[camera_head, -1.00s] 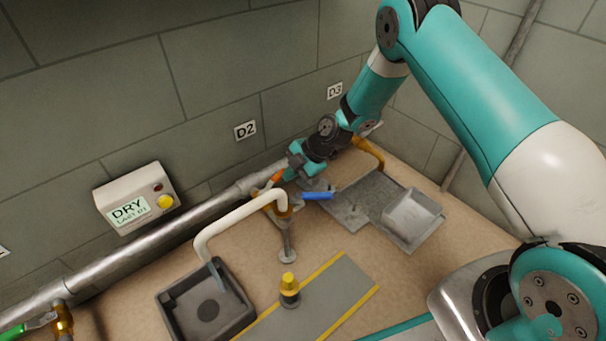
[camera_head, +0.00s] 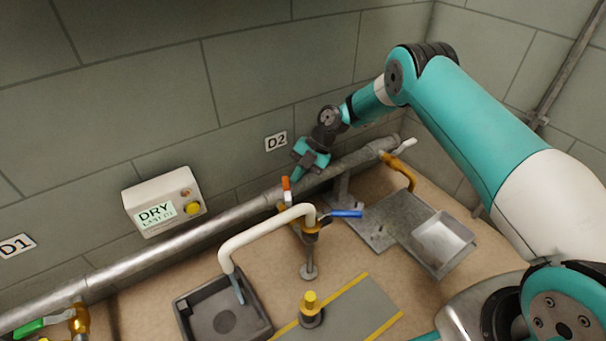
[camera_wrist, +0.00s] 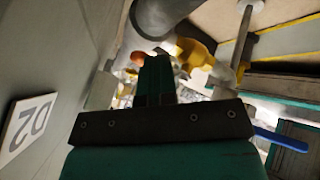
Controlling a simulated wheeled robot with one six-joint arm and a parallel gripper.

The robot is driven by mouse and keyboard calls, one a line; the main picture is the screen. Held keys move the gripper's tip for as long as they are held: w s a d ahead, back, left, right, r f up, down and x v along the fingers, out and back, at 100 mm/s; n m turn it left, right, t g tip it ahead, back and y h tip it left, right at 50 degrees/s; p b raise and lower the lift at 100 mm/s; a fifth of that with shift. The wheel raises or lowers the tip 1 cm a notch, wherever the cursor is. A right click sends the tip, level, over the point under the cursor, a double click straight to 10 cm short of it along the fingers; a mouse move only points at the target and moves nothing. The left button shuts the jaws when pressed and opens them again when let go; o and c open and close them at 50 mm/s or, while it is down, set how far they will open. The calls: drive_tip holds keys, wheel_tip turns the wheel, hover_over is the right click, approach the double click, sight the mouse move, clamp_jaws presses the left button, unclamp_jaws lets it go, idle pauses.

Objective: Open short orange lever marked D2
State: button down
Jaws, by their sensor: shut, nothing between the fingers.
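The short orange lever (camera_head: 286,190) stands nearly upright in the head view, with a white band low on it. It is at the brass valve (camera_head: 311,231) behind the white spout (camera_head: 262,232), below the D2 sign (camera_head: 276,142). My gripper (camera_head: 297,177) is shut and empty, its tips just above and right of the lever's top. I cannot tell whether they touch. In the wrist view, the closed fingers (camera_wrist: 155,77) point toward an orange tip (camera_wrist: 138,58) and yellow brass parts (camera_wrist: 196,54). The lever's lower part is hidden there.
A grey pipe (camera_head: 180,243) runs along the wall behind the lever. A blue lever (camera_head: 346,213) lies close on the right. A black basin (camera_head: 222,318) is under the spout. A yellow-topped post (camera_head: 311,303) stands in front. A box reading DRY (camera_head: 160,200) is on the wall.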

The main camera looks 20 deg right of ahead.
sight(284, 179)
drive_tip(key=shift+w+a, duration=0.25)
drive_tip(key=shift+a, duration=0.45)
drive_tip(key=shift+w+a, duration=0.2)
drive_tip(key=shift+a, duration=0.5)
drive_tip(key=p+v, duration=0.8)
drive_tip(key=v, duration=0.9)
drive_tip(key=shift+r, duration=0.15)
